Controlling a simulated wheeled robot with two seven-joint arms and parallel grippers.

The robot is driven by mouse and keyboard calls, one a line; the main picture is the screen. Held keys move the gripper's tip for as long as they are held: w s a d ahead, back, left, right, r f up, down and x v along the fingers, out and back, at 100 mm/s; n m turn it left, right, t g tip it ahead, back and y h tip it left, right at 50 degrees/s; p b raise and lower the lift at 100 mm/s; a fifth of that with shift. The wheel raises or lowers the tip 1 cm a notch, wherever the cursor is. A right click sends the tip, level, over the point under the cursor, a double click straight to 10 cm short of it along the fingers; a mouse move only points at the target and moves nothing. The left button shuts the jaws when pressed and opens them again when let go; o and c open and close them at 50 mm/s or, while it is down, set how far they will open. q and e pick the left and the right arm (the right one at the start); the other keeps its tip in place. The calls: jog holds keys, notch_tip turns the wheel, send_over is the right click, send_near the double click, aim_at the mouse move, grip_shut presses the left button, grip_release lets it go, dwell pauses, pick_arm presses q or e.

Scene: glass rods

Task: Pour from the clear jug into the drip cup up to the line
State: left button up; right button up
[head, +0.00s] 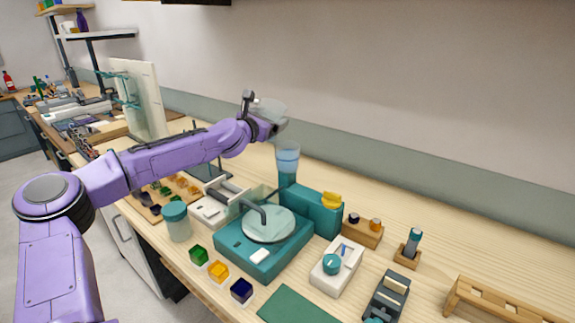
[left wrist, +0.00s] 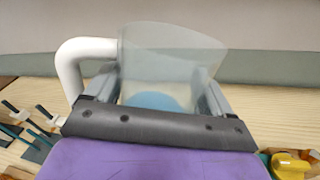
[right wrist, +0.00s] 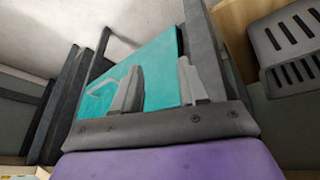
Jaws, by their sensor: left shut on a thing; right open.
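My left gripper (head: 268,124) is shut on the clear jug (head: 273,108) and holds it above the bench. The jug looks tilted, with its mouth side over a clear cup (head: 288,163) holding blue liquid, which looks like the drip cup. In the left wrist view the jug (left wrist: 172,60) sits between the fingers, with a thick white handle (left wrist: 70,62) at its left; a blue patch shows through its lower part. I cannot make out a line on the cup or a stream. My right gripper (right wrist: 158,88) is open and empty in the right wrist view, outside the head view.
A teal machine (head: 250,262) with a round pale plate stands in front of the cup, and a teal block (head: 318,214) stands right beside it. A lidded jar (head: 176,222), several coloured cubes and a white device (head: 336,268) stand nearby. A wall is close behind.

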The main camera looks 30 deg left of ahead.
pick_arm(q)
jog(key=s+r+p, duration=0.3)
jog(key=s+p, duration=0.6)
jog(key=p, duration=0.2)
jog(key=shift+s+a+r, duration=0.15)
jog(key=shift+a+r, duration=0.15)
jog(key=shift+a, duration=0.05)
jog(key=shift+s+p, duration=0.3)
jog(key=shift+s+f, duration=0.1)
jog(key=shift+f, duration=0.1)
